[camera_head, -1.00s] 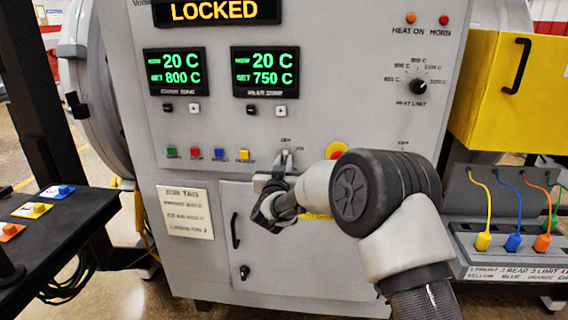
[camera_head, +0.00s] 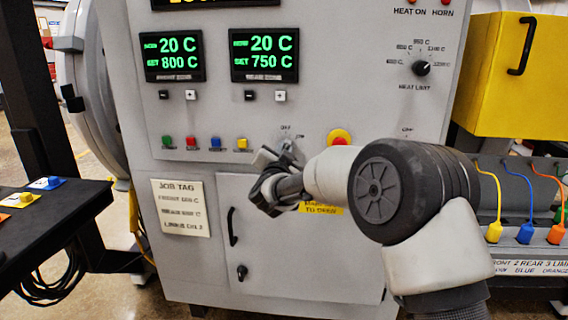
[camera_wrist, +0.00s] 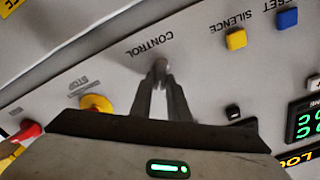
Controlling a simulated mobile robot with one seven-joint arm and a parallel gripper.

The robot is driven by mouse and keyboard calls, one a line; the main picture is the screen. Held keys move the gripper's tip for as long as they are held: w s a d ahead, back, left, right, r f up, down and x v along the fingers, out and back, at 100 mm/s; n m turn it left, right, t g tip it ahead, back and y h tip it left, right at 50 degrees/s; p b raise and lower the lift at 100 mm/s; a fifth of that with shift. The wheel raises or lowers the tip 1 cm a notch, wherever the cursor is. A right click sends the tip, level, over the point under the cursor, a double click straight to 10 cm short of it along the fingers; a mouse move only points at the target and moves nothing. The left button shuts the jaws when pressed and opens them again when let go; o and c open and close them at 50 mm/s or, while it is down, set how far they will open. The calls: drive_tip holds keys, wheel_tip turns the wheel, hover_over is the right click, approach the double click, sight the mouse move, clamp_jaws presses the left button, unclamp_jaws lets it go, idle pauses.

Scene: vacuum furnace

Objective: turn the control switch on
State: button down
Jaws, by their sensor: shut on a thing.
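The control switch is a small grey knob (camera_wrist: 160,68) under the word CONTROL in the wrist view, where it appears upside down. My gripper (camera_wrist: 161,75) has its two fingertips closed together on the knob. In the head view my gripper (camera_head: 284,150) reaches the grey furnace panel at the switch, just right of the yellow button. The fingers and wrist hide most of the switch there, so its exact pointer angle cannot be told. Small position labels show just above it.
A red stop button on a yellow ring (camera_head: 340,138) sits close right of the switch. Several coloured buttons, including a yellow one (camera_head: 243,143), lie to the left. Cabinet door (camera_head: 290,260) is below. Coloured plugs (camera_head: 525,233) stand at the right.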

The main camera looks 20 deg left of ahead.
drive_tip(key=m+b, duration=0.5)
drive_tip(key=shift+f, duration=0.2)
drive_tip(key=shift+m, duration=0.3)
drive_tip(key=c, duration=1.7)
unclamp_jaws()
drive_tip(key=shift+s+d+r, duration=0.1)
drive_tip(key=shift+s, duration=0.05)
drive_tip(key=v, duration=1.7)
drive_tip(key=shift+s, duration=0.1)
